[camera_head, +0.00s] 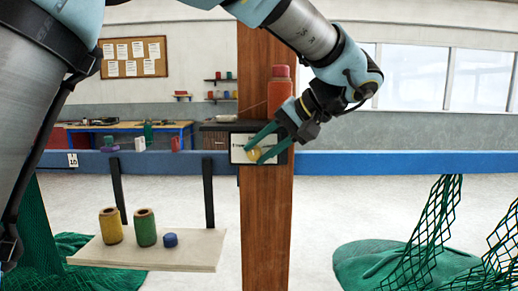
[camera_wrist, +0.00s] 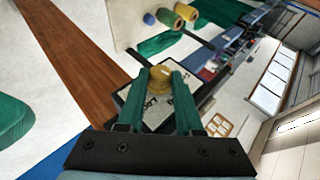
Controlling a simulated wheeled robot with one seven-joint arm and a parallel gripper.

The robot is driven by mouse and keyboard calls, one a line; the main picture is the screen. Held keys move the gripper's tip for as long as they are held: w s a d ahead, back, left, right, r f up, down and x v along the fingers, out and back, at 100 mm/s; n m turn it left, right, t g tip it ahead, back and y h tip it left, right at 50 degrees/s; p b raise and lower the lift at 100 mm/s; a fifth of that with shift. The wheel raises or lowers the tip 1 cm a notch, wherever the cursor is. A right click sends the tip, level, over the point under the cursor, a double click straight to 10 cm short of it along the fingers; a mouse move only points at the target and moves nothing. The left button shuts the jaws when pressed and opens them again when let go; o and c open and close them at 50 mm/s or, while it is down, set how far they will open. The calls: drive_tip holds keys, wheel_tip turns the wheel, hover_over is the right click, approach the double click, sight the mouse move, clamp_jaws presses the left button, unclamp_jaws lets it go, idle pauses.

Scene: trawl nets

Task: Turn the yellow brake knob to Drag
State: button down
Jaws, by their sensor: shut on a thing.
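The yellow brake knob (camera_head: 254,154) sits on a white label plate (camera_head: 239,143) in a dark frame on the wooden post (camera_head: 265,230). My gripper (camera_head: 256,150), with green fingers, reaches it from the upper right and is shut on the knob. In the wrist view the knob (camera_wrist: 159,80) is between the two green fingertips (camera_wrist: 160,82). The plate (camera_wrist: 155,109) shows behind and between the fingers. Its lettering is too small and partly covered, so I cannot tell which mark the knob points to.
A red spool (camera_head: 279,90) stands on a dark shelf above the plate. A blue rail (camera_head: 400,162) runs across behind the post. A hanging board (camera_head: 150,252) at lower left holds yellow and green spools and a blue piece. Green nets (camera_head: 415,262) lie at right.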

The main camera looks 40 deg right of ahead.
drive_tip(key=shift+s+d+f+m+t+y, duration=0.1)
drive_tip(key=shift+m+t+y, duration=0.05)
drive_tip(key=shift+t+y, duration=0.25)
drive_tip(key=shift+d+f+m+t+y, duration=0.1)
drive_tip(key=shift+m+t+y, duration=0.05)
drive_tip(key=shift+t+y, duration=0.2)
drive_tip(key=c, duration=0.6)
unclamp_jaws()
drive_tip(key=b+v, duration=0.2)
drive_tip(key=v, duration=0.8)
drive_tip(key=shift+s+d+r+b, duration=0.1)
drive_tip(key=shift+s+b, duration=0.25)
drive_tip(key=shift+s, duration=0.1)
